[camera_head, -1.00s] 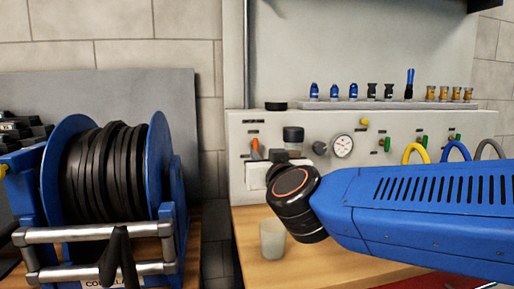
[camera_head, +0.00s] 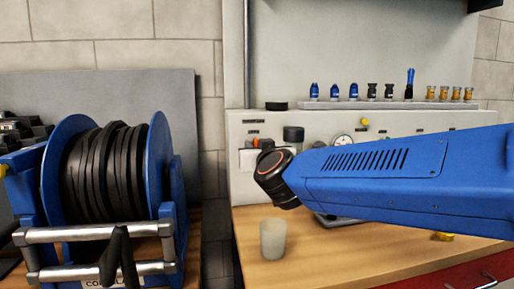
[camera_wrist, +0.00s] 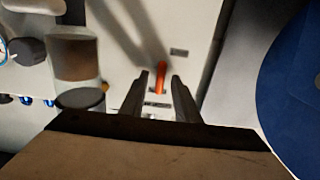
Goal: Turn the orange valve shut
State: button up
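The orange valve (camera_wrist: 161,78) is a small lever on the pale panel. It shows between my two fingertips in the wrist view. My gripper (camera_wrist: 160,77) is open, with one finger on either side of the lever and a gap to each. I cannot tell how far the fingertips reach past the lever or whether they touch the panel. In the head view my arm's wrist joint hides most of the gripper.
A clear-bodied cylinder with a dark cap (camera_head: 293,134) stands right beside the valve; it is close to my gripper in the wrist view (camera_wrist: 74,62). A gauge (camera_head: 343,139) is further right. A translucent cup (camera_head: 273,238) stands on the wooden bench (camera_head: 360,245). A blue hose reel (camera_head: 150,170) stands left.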

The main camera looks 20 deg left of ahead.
grip_shut()
jog(key=shift+m, duration=0.3)
jog(key=m, duration=1.7)
jog(key=shift+w+d+f, duration=0.15)
jog(key=shift+d+f, duration=0.1)
jog(key=shift+f, duration=0.05)
jog(key=shift+m, duration=0.3)
grip_release()
